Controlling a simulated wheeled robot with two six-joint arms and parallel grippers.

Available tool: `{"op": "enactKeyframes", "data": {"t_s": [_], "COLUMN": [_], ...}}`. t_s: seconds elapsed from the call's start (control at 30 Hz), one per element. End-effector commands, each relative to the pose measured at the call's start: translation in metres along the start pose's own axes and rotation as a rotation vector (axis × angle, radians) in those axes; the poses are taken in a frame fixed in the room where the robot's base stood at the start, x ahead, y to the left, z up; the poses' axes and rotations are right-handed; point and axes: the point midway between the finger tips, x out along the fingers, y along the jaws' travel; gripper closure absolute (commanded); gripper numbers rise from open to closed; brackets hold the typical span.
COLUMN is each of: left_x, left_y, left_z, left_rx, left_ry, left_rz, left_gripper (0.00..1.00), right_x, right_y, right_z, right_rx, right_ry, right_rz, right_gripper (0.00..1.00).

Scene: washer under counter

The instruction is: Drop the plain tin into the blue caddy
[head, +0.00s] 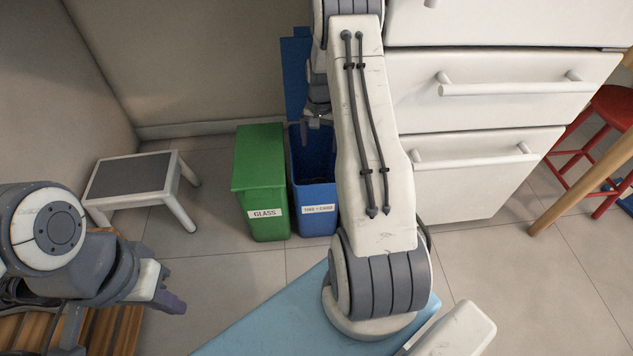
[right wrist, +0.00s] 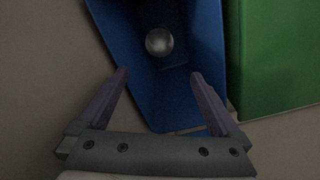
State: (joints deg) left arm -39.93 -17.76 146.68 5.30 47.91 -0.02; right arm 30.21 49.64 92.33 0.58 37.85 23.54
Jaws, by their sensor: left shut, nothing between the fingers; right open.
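The blue caddy (head: 318,196) stands on the floor beside a green bin, its lid (head: 294,75) raised at the back. My right gripper (head: 318,122) is over its open top, partly hidden by my arm. The caddy (right wrist: 182,100) lies below the open, empty fingers of my right gripper (right wrist: 160,75) in the right wrist view. A round, shiny grey thing, apparently the plain tin (right wrist: 159,41), shows within the caddy's opening, apart from the fingers; its depth is unclear. My left gripper (head: 171,300) is shut and empty at the lower left.
The green bin (head: 262,170), labelled GLASS, stands shut against the caddy's left. A step stool (head: 130,175) is further left. White drawers (head: 470,170) stand on the right, with a red stool (head: 600,125) beyond. A light blue surface (head: 265,325) is in front.

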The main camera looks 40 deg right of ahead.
Motion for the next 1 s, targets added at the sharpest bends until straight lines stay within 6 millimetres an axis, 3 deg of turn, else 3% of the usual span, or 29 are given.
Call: {"op": "enactKeyframes", "data": {"t_s": [0.03,0.1,0.33,1.0], "left_x": [-0.013,-0.021,-0.036,-0.037], "left_y": [0.001,0.002,0.003,0.003], "left_z": [-0.001,-0.001,-0.002,-0.002], "left_rx": [0.0,0.0,0.0,0.0], "left_ry": [0.0,0.0,0.0,0.0], "left_rz": [0.0,0.0,0.0,0.0], "left_gripper": [1.0,1.0,1.0,1.0], "right_x": [-0.019,-0.033,-0.066,-0.073], "right_y": [0.0,0.0,0.0,-0.004], "right_z": [-0.001,0.0,0.0,0.002], "right_rx": [0.0,0.0,0.0,0.019], "right_ry": [0.002,0.002,0.001,-0.001], "right_rz": [-0.001,-0.001,0.0,-0.009], "right_gripper": [0.0,0.0,0.0,0.0]}}
